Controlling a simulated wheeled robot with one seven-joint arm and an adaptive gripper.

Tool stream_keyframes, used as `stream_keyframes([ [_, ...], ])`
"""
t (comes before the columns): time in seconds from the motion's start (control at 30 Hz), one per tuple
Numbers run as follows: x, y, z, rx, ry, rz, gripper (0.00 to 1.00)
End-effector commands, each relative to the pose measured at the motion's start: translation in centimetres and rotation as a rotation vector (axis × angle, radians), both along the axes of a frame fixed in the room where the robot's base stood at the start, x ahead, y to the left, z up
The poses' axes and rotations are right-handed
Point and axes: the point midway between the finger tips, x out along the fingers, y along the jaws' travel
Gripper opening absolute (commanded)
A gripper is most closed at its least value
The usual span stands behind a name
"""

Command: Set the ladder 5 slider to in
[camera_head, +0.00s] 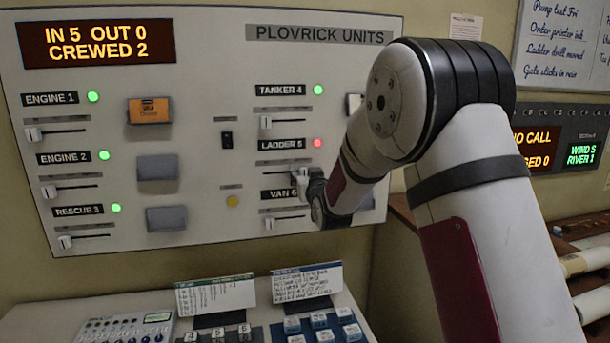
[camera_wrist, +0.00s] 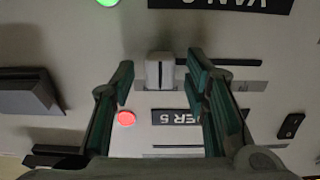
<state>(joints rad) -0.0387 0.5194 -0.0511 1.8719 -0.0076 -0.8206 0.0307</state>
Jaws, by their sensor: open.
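In the wrist view, which is upside down to the panel, the ladder 5 slider knob (camera_wrist: 160,70) is pale and stands between the fingertips of my gripper (camera_wrist: 161,76). The fingers are open on either side, with a gap to the knob. The slider's dark slot (camera_wrist: 232,62) runs from the knob to picture right. The ladder 5 label (camera_wrist: 178,116) is partly hidden by a finger; a red lamp (camera_wrist: 126,118) glows beside it. In the head view, my gripper (camera_head: 305,186) is at the right end of the ladder 5 slot (camera_head: 278,175) and hides most of the knob.
The van 6 slider (camera_head: 270,222) is close below and the tanker 4 slider (camera_head: 266,122) above. The other unit lamps in view, such as tanker 4's (camera_head: 318,89), are green. A dark block (camera_wrist: 28,92) projects from the panel at left in the wrist view.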

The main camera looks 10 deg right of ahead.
Motion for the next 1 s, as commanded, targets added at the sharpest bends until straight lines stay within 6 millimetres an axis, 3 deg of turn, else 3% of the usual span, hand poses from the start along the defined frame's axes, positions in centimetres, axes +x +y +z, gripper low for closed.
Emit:
stream_keyframes([
  [0.23,0.0,0.0,0.0,0.000,0.000,0.000,0.39],
  [0.4,0.0,0.0,0.0,0.000,0.000,0.000,0.01],
  [0.63,0.0,0.3,0.0,0.000,0.000,0.001,0.00],
  [0.73,0.1,1.8,0.0,0.001,-0.001,0.005,0.00],
  [1.0,0.1,8.5,-0.1,0.001,0.000,0.006,0.00],
])
